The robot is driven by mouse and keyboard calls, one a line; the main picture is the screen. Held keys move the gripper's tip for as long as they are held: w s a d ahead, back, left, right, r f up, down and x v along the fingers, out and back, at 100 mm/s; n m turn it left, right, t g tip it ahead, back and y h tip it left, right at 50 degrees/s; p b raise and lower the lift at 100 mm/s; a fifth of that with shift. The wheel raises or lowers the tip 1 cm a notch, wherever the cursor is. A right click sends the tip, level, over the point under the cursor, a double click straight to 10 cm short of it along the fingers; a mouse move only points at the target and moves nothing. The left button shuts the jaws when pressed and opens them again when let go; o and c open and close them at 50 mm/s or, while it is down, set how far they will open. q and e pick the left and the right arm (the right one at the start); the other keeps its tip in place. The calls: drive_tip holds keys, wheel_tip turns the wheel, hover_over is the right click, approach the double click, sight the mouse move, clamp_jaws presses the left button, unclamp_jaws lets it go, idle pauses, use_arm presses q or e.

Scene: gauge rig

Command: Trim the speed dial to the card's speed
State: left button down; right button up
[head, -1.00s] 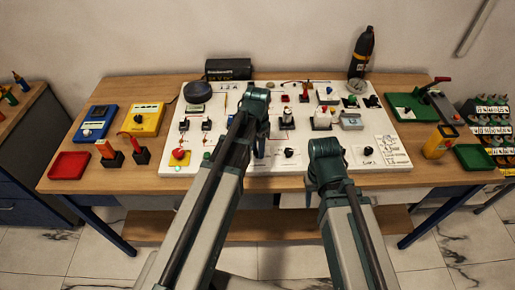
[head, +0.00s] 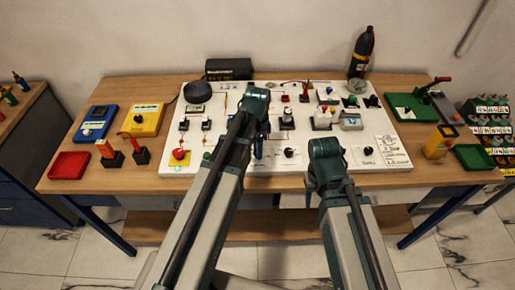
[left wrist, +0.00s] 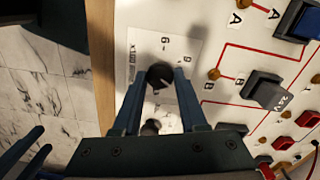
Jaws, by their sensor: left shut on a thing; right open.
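In the left wrist view my left gripper (left wrist: 158,88) is shut on a round black knob (left wrist: 159,73). The knob sits on a white label with digits around it, near the board's edge. A second dark round part (left wrist: 151,126) shows between the fingers, partly hidden. In the head view my left gripper (head: 259,152) is low over the front of the white board, and my arm hides most of the knob. A white card (head: 393,150) with handwriting lies at the board's right; I cannot read it surely. My right gripper (head: 322,178) is open at the board's front edge, its fingers mostly hidden.
The white board (head: 225,160) holds several switches and buttons. Another black knob (head: 290,152) is between my arms. A red tray (head: 69,165) and yellow box (head: 147,117) stand left; a green tray (head: 474,157) and yellow device (head: 440,142) stand right.

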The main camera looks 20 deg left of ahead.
use_arm(q)
drive_tip(key=shift+c, duration=2.2)
unclamp_jaws()
drive_tip(key=shift+r, duration=0.1)
wheel_tip(320, 180, up, 14)
drive_tip(key=p, duration=1.3)
drive_tip(key=shift+f+p, duration=0.2)
drive_tip(key=shift+p, duration=0.2)
